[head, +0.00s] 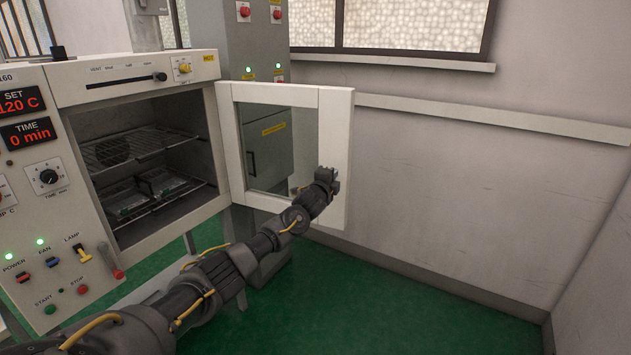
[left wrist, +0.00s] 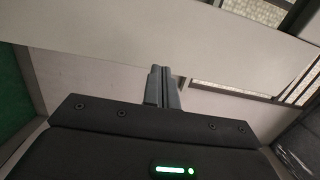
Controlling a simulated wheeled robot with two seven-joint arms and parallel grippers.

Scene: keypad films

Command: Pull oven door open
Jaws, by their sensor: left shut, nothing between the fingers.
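The oven (head: 150,75) stands at the left in the head view, and its chamber is exposed. The oven door (head: 342,150), a white frame with a glass pane, is swung wide open to the right on its hinge side. My left gripper (head: 330,176) is in front of the door's outer right part, its fingers shut with nothing between them. In the left wrist view the shut fingers (left wrist: 162,88) point at a pale flat surface. I cannot tell whether they touch the door. My right gripper is not in view.
Wire racks (head: 140,148) sit inside the oven. A control panel (head: 40,185) with knobs and switches is on the oven's left. A grey cabinet (head: 250,50) stands behind the door. The green floor (head: 370,310) at the right is clear up to the wall (head: 470,180).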

